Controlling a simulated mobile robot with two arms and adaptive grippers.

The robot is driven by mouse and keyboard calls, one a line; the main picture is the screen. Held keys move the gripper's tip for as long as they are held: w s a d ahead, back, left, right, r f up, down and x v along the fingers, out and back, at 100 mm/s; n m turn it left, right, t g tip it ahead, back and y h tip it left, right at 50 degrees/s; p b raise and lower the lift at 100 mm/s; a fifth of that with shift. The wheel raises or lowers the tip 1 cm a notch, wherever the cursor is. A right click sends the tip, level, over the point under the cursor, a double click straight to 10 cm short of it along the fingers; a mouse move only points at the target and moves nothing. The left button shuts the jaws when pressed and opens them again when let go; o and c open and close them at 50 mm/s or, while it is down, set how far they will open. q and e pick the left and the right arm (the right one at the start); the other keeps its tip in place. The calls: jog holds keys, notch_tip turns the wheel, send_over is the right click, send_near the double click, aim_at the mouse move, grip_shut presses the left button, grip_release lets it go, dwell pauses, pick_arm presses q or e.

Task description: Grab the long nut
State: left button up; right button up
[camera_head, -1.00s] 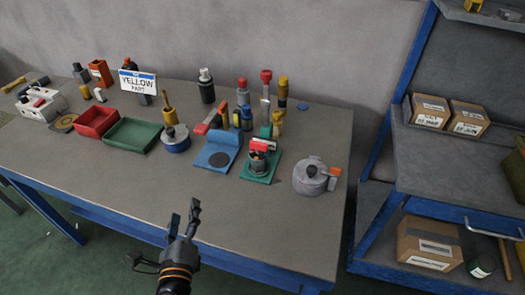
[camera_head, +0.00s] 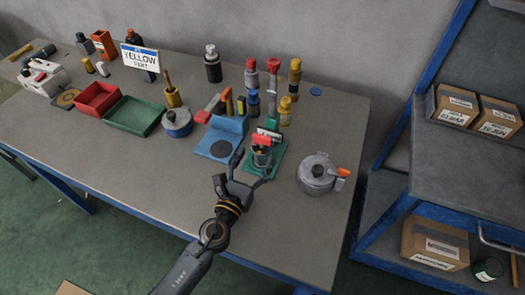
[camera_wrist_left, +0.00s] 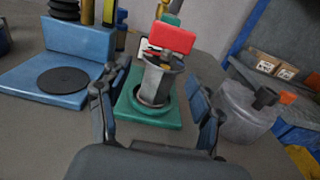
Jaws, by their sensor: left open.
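No part is clearly marked as the long nut, and I cannot tell which one it is. A grey metal cup (camera_head: 262,158) stands on a green base (camera_head: 278,163) near the table's right end. The cup also shows in the left wrist view (camera_wrist_left: 160,82), with small yellowish and dark parts inside. A red block (camera_wrist_left: 172,37) shows above and behind the cup there. My left gripper (camera_head: 252,170) is open and empty, at the near side of the green base. In the wrist view its fingers stand apart on either side of the cup. My right gripper is not in view.
A grey lidded pot (camera_head: 315,177) with an orange handle is right of the base. A blue stand (camera_head: 217,148) is left. Several upright bottles and tools stand behind. Red (camera_head: 97,101) and green (camera_head: 133,117) trays are further left. The table's front is clear.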

aim_at(259, 157)
pick_arm(q)
jog(key=shift+w+d+f+b, duration=0.15)
jog(key=shift+w+d+f, duration=0.1)
jog(key=shift+w, duration=0.2)
jog(key=shift+w+d+f+b, duration=0.15)
jog(key=shift+w+d, duration=0.1)
jog(key=shift+w, duration=0.15)
jog(key=x, duration=0.2)
jog(key=shift+w+d+f, duration=0.15)
jog(key=shift+w, duration=0.1)
jog(key=shift+w+d, duration=0.15)
jog(key=shift+w, duration=0.15)
jog(key=c, duration=1.1)
grip_shut()
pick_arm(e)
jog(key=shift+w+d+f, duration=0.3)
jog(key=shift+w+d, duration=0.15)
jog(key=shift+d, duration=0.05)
